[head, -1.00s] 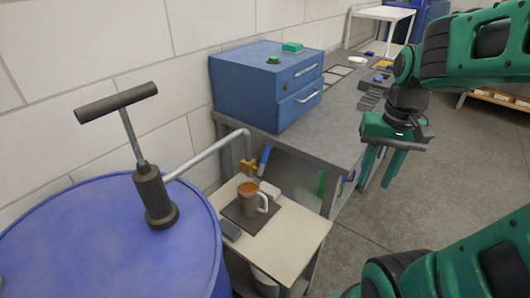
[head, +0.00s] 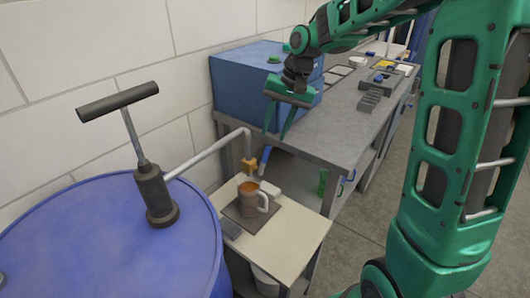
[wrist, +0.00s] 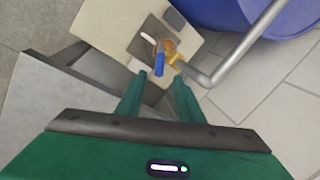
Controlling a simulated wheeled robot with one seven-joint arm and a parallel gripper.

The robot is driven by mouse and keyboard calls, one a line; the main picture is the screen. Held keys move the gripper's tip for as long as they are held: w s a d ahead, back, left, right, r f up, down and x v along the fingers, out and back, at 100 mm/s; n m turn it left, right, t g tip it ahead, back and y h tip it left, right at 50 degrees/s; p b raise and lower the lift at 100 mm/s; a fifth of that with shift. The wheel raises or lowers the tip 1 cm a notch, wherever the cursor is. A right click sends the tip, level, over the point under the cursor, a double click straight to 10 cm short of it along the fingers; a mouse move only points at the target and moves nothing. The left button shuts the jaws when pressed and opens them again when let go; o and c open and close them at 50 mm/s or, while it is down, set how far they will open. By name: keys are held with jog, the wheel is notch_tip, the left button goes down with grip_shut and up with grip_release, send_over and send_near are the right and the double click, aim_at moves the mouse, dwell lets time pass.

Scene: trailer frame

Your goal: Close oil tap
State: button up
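The oil tap (head: 250,164) is a brass-yellow fitting at the end of a grey pipe (head: 210,154) from the drum pump. Its blue lever (head: 264,160) sits at its right and slants downward. In the wrist view the yellow tap (wrist: 173,58) and blue lever (wrist: 159,64) lie ahead, beyond the fingertips. A brown mug (head: 248,197) with a white handle stands on a dark mat below the tap. My gripper (head: 276,134) is open and empty, pointing down above and to the right of the tap, apart from it. It also shows in the wrist view (wrist: 154,85).
A blue drum (head: 100,245) with a black hand pump (head: 153,195) stands at left. A blue drawer box (head: 235,85) sits on the grey workbench (head: 345,120), behind my gripper. The small table (head: 290,235) holds the mug. The wall is behind the pipe.

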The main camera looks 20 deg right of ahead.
aim_at(269, 145)
jog(key=x, duration=0.9)
jog(key=shift+s, duration=0.1)
grip_shut()
jog(key=shift+a, duration=0.1)
